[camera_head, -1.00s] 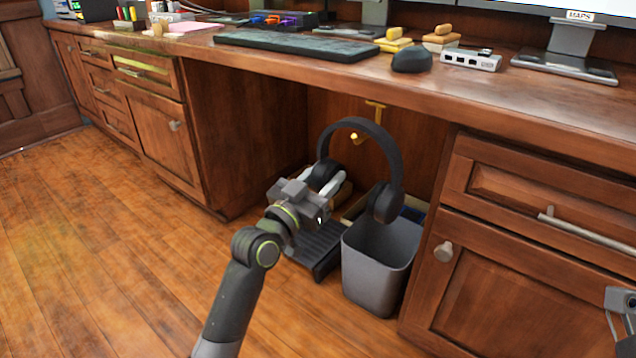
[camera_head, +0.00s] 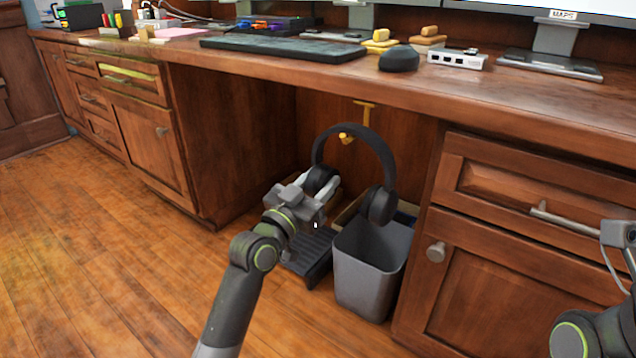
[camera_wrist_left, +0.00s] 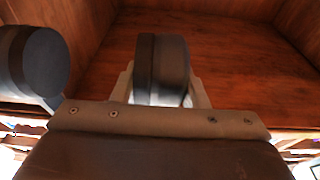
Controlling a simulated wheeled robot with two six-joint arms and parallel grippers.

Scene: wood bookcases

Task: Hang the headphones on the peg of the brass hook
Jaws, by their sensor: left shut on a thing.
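The black headphones (camera_head: 387,157) are upright, headband on top, in the knee space under the desk. My left gripper (camera_head: 318,184) is shut on their left ear cup, which shows between the fingers in the left wrist view (camera_wrist_left: 162,70). The other ear cup (camera_head: 378,206) hangs free above the bin; it appears at left in the wrist view (camera_wrist_left: 40,62). The brass hook (camera_head: 365,113) is on the back panel. Its peg (camera_head: 346,138) shows at the headband's lower edge, near the top of the arch. Whether they touch, I cannot tell.
A grey bin (camera_head: 368,275) stands below the headphones, beside a dark ridged item (camera_head: 310,255) on the floor. The desktop edge (camera_head: 400,102) passes above. Drawer cabinets flank the knee space. Part of my right arm shows at the right edge. Floor at left is clear.

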